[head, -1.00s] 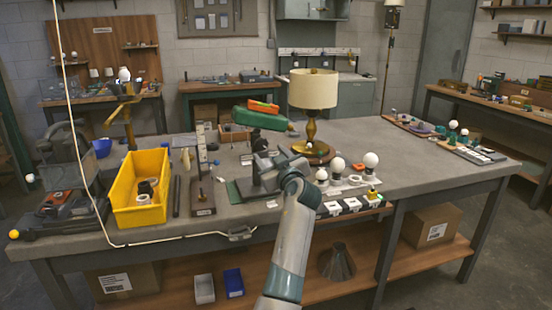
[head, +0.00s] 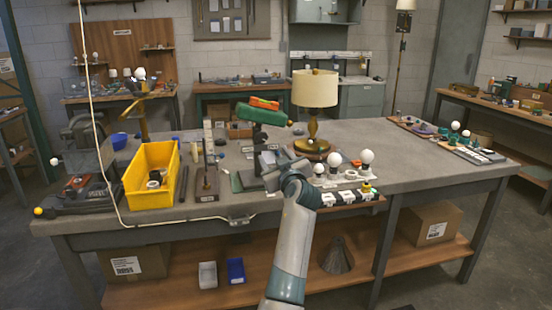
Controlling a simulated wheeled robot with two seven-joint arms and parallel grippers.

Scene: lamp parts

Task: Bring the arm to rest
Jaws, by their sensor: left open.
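My left arm comes in from the bottom middle of the head view. Its gripper (head: 268,161) is low over the grey workbench (head: 345,205), beside a dark upright stand and left of the brass lamp with a cream shade (head: 315,92). The jaws are open, and no held object shows between them. The wrist partly hides the fingers and the bench behind it. My right gripper is not in view.
A yellow bin (head: 152,178) holds small parts at the left. A green piece (head: 262,114) stands high behind my gripper. White bulbs (head: 366,157) stand close to the right of my wrist. The bench's right front is clear.

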